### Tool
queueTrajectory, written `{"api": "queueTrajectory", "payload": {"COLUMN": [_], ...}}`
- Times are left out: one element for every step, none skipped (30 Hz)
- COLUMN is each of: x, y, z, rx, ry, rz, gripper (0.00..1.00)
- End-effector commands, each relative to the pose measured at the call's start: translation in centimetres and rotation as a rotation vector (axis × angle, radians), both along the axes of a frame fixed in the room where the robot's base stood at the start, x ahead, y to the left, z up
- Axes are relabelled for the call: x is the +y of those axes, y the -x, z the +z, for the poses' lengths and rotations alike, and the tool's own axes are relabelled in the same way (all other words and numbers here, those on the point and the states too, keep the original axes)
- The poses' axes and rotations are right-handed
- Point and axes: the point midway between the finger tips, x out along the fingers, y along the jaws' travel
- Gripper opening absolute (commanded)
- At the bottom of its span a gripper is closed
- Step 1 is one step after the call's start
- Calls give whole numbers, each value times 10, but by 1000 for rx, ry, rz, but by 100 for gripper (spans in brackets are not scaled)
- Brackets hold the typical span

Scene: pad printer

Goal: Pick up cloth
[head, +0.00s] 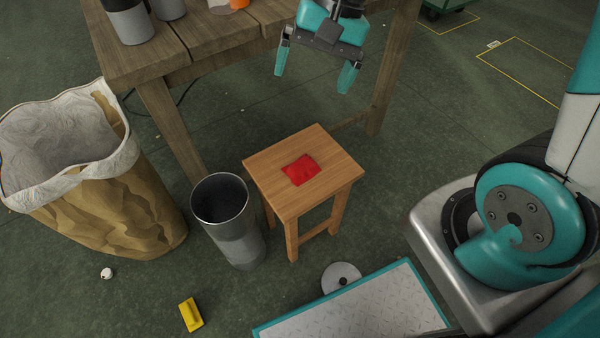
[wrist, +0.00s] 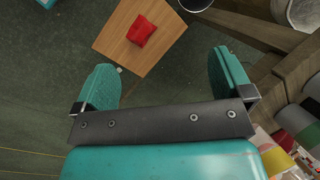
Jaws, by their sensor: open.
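The cloth (head: 300,169) is a small red folded square lying on top of a wooden stool (head: 325,153). In the wrist view the red cloth (wrist: 141,30) shows on the stool top (wrist: 112,38), ahead of the fingers and near the upper edge. My gripper (head: 315,75) is teal with a dark grey palm. It is open and empty, high above the floor and behind the stool in the head view. In the wrist view my gripper (wrist: 163,82) has its two fingers wide apart, with green floor between them.
A wooden workbench (head: 135,58) stands behind the stool, with containers on it. A grey bin (head: 237,236) is left of the stool, and a large paper sack (head: 120,205) is farther left. A yellow block (head: 191,314) and a white disc (head: 341,276) lie on the floor.

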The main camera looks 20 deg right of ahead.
Motion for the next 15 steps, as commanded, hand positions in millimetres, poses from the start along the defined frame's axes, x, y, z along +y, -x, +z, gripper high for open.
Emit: {"api": "queueTrajectory", "payload": {"x": [-15,-23,-33,-41,-47,-56,-61,-66,-71,-74,-77,-79,-79,-79,-78], "y": [-19,-29,-40,-47,-54,-61,-65,-69,-72,-74,-76,-78,-78,-79,-79], "z": [-40,-55,-74,-87,-100,-116,-126,-135,-145,-151,-156,-161,-165,-169,-175], "rx": [69,105,151,182,210,246,269,290,313,327,338,351,357,361,365], "ry": [6,10,16,18,22,27,30,32,36,37,39,41,42,43,43], "rz": [-150,-234,-340,-413,-481,-562,-616,-663,-715,-748,-775,-802,-816,-826,-833], "gripper": [98,98,98,98,98,98,98,98,98,98,98,98,98,98,98]}}
